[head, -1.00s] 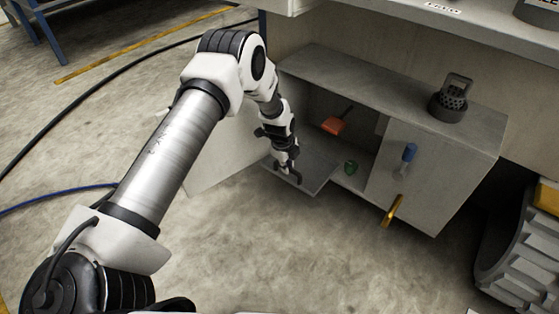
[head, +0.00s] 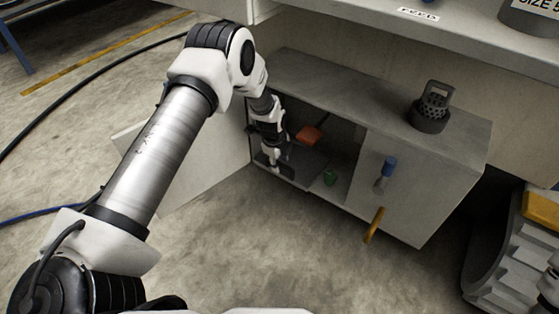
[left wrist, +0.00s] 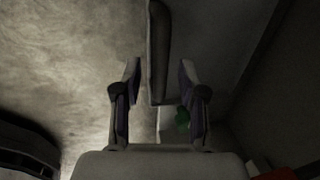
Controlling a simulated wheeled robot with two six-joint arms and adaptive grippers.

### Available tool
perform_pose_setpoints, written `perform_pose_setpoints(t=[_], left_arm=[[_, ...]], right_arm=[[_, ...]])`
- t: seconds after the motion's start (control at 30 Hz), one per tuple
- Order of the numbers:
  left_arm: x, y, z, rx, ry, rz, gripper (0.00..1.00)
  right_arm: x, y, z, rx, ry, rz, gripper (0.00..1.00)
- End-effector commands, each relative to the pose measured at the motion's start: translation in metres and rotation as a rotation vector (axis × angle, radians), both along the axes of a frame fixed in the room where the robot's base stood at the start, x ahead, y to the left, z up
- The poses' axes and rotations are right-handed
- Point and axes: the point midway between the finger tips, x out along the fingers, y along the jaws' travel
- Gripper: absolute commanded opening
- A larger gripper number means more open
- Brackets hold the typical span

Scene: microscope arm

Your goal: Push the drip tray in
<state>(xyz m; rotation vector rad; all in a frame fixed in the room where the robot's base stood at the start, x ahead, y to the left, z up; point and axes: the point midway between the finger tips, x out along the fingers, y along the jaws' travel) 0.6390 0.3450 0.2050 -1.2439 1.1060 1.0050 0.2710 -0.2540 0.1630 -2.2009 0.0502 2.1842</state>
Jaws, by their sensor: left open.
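The drip tray (head: 308,166) is a flat dark-grey plate low in the open left bay of the grey cabinet. In the head view it now lies about within the cabinet front, partly hidden by my arm. My left gripper (head: 272,163) is at the tray's front left, at the bay opening. In the left wrist view my left gripper (left wrist: 160,68) is open, its two fingers on either side of a long grey edge, seemingly the tray's front lip (left wrist: 158,45). I cannot tell whether they touch. My right gripper is out of view.
The cabinet (head: 385,105) has an open door (head: 205,165) at left and a closed one with blue and yellow handles at right. An orange object (head: 309,135) and a green one (head: 330,177) are inside the bay. A dark perforated holder (head: 431,108) stands on top.

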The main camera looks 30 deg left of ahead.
Motion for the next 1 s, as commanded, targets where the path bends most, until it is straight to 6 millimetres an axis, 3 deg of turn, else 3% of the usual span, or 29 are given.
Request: perform_pose_setpoints(t=[0.23, 0.63, 0.77, 1.0], left_arm=[[-0.002, 0.000, 0.016, 0.000, -0.003, 0.001, 0.41], [-0.020, 0.001, 0.106, -0.001, -0.002, 0.000, 0.41], [-0.023, 0.002, 0.117, 0.000, -0.001, 0.000, 0.41], [-0.023, 0.002, 0.118, 0.000, 0.000, 0.000, 0.41]], right_arm=[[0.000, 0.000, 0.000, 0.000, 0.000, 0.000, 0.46], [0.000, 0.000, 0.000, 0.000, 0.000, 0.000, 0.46], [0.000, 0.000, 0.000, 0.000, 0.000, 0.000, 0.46], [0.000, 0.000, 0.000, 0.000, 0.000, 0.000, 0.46]])
